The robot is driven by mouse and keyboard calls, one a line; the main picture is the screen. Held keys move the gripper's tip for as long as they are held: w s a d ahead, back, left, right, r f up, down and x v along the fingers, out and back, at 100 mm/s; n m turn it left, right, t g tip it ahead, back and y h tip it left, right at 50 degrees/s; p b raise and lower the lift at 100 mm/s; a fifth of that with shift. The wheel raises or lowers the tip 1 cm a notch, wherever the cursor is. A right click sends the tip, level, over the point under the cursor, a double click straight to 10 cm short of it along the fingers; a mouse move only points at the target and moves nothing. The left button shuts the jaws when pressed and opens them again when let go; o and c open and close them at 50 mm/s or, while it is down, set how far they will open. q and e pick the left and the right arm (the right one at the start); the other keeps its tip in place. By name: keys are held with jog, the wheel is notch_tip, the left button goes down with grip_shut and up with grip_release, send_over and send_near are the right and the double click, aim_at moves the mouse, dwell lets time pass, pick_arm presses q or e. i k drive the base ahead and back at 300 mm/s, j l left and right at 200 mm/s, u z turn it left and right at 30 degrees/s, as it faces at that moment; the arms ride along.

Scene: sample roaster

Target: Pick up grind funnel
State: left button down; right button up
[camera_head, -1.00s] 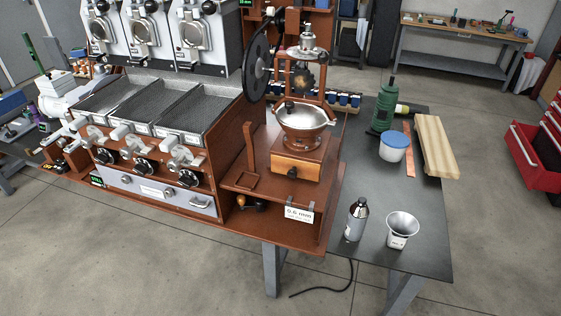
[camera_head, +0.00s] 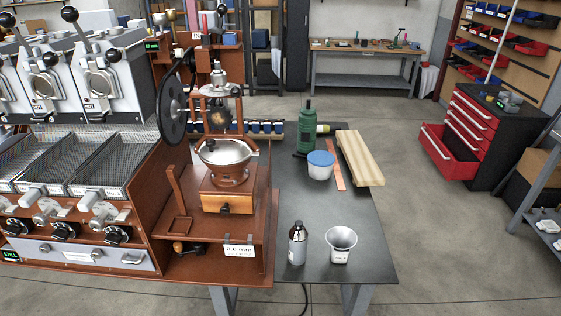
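The grind funnel (camera_head: 340,243) is a silvery flared cup with a wide top and a pale label low on its front. It stands upright near the front right of the dark table (camera_head: 363,212), to the right of a small bottle (camera_head: 297,243) with a dark cap and apart from it. Neither of my grippers shows in the head view.
A hand grinder (camera_head: 228,170) on the brown roaster stand is left of the table. Behind the funnel are a blue-lidded tub (camera_head: 320,165), a green bottle-shaped thing (camera_head: 305,130) and a wooden plank (camera_head: 359,158). Clear floor lies right of the table.

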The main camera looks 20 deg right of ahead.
aim_at(341, 237)
jog(key=i+l+u, duration=0.2)
jog(key=l+u, duration=0.15)
jog(key=l, duration=1.5)
jog(key=l+u, duration=0.3)
jog(key=l, duration=1.6)
